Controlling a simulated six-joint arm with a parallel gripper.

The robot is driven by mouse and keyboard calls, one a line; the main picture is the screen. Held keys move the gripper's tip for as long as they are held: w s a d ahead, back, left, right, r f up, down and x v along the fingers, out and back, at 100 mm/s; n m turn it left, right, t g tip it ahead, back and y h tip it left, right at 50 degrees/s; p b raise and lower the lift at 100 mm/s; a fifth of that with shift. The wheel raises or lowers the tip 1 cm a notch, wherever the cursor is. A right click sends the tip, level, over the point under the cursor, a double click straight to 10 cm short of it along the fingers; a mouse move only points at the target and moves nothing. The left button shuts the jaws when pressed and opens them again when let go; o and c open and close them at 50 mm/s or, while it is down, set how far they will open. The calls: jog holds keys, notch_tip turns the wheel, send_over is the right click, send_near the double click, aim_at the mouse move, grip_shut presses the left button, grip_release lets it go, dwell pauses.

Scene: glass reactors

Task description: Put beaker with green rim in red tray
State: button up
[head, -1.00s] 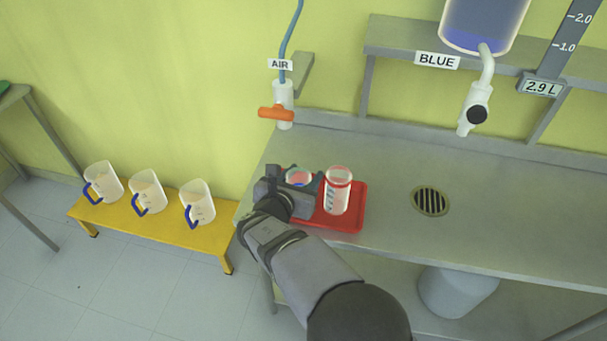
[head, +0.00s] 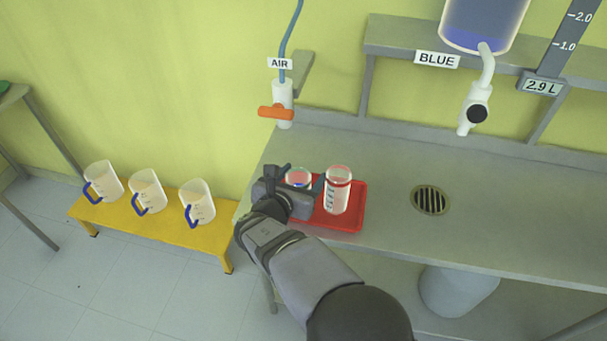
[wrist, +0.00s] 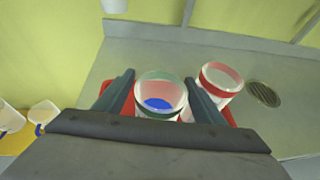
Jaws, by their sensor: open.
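The beaker with the green rim (wrist: 160,93) stands upright between my open fingers in the wrist view, with something blue showing inside it. In the head view the same beaker (head: 298,177) is partly hidden behind my gripper (head: 297,183). It appears to stand in the red tray (head: 346,222), in its left part. My gripper (wrist: 158,95) is open, with a finger on each side of the beaker; whether they touch it I cannot tell. A beaker with a red rim (head: 338,190) stands upright in the tray, just right of my right finger.
The grey bench is clear around its drain (head: 430,200). An air valve with an orange handle (head: 276,113) hangs behind the tray. A blue tank's white tap (head: 476,112) hangs over the bench. Several jugs stand on a yellow bench (head: 150,226) at left.

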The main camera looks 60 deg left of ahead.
jog(key=b+v, duration=0.1)
jog(key=v, duration=1)
jog(key=shift+d+b, duration=0.2)
jog(key=shift+b, duration=0.1)
jog(key=shift+s, duration=0.1)
jog(key=w+d+m+g+h+p, duration=0.1)
jog(key=w+d+m+h+p, duration=0.15)
jog(key=w+d+m, duration=0.6)
jog(key=w+d+f+m+g+h+p, duration=0.1)
jog(key=w+d+m+h, duration=0.4)
jog(key=d, duration=0.7)
jog(key=w+d+m+g+h+p, duration=0.2)
jog(key=w+d+m+h, duration=0.15)
jog(key=w+d, duration=0.6)
jog(key=s+d+m+g+p, duration=0.2)
jog(key=s+d+m+g, duration=0.15)
jog(key=d+m, duration=1.2)
jog(key=s+d+m+g+y+p, duration=0.2)
jog(key=s+d+m, duration=0.5)
jog(key=d+m, duration=0.4)
jog(key=shift+s+d+g+y+p, duration=0.4)
jog(key=shift+d+g+y, duration=0.1)
jog(key=shift+d+g, duration=0.2)
